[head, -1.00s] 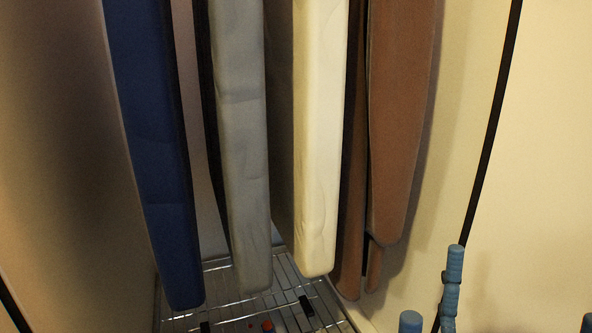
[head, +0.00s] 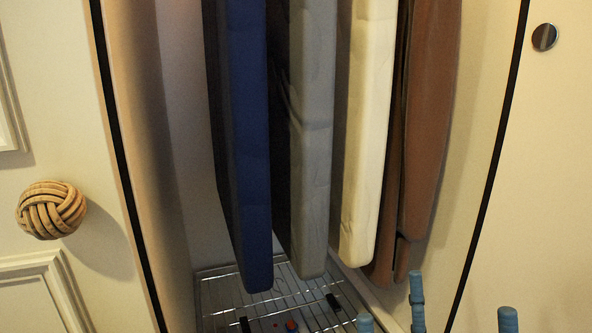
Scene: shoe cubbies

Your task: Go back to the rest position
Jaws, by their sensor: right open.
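My right gripper (head: 437,312) shows only as several blue fingertips at the bottom right edge of the head view. The fingertips stand apart, with nothing visible between them. They are in front of the closet opening and its right wall, nearer to me than the hanging garments. The rest of this gripper is cut off by the frame. My left gripper is not in view.
Blue (head: 246,150), grey (head: 311,150), cream (head: 367,140) and brown (head: 430,130) garments hang in the closet. A wire rack (head: 270,302) lies below. A knotted knob (head: 51,209) is on the left door; a round metal piece (head: 544,37) is at right.

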